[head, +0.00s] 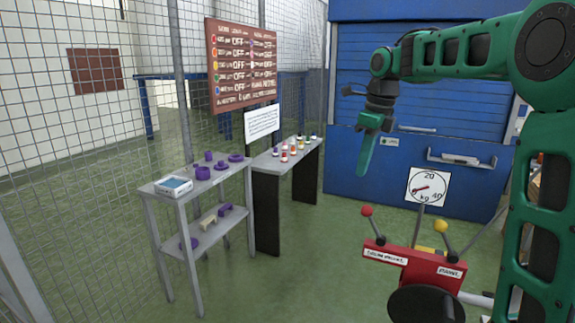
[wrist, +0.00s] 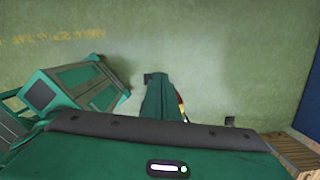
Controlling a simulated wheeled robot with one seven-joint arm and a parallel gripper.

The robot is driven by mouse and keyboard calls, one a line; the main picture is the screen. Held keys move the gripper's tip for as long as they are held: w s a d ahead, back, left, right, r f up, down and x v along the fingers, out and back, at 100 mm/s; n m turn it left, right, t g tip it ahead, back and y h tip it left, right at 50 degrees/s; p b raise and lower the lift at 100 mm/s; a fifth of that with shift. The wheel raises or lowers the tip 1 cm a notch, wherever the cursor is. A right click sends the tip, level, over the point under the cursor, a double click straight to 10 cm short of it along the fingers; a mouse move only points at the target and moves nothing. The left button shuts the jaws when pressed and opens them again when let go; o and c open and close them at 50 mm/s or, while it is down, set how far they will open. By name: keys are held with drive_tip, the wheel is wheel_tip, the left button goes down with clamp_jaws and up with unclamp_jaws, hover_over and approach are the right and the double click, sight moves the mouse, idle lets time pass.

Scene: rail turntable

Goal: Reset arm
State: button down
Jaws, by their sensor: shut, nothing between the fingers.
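My gripper (head: 366,158) hangs at the end of my green arm, pointing down, in the right half of the head view. Its green fingers are together with nothing between them. It is in the air in front of the blue shutter and apart from everything around it. In the wrist view my closed fingers (wrist: 160,98) point at the green floor, and no object is in them. Part of my arm fills the right side of the head view.
A red lever box (head: 412,266) with red and yellow knobs and a dial (head: 427,188) stand low at the front right. A grey shelf (head: 196,186) with purple parts and a dark table (head: 285,157) with small jars are left. Floor between is clear.

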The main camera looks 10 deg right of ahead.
drive_tip(key=s+d+f+n, duration=0.2)
drive_tip(key=s+f+n, duration=0.3)
drive_tip(key=s, duration=0.7)
drive_tip(key=s+d+f+n+g, duration=0.1)
drive_tip(key=s+d+f+n, duration=0.1)
drive_tip(key=s+f+n, duration=0.4)
drive_tip(key=s+d+f+n, duration=0.2)
drive_tip(key=s+f+n, duration=0.4)
drive_tip(key=s, duration=1.2)
drive_tip(key=n, duration=0.3)
drive_tip(key=shift+s+d+n+h, duration=0.2)
drive_tip(key=shift+d+n+h, duration=0.15)
drive_tip(key=shift+n+h, duration=0.05)
drive_tip(key=shift+w+f+g, duration=0.3)
drive_tip(key=shift+w, duration=0.3)
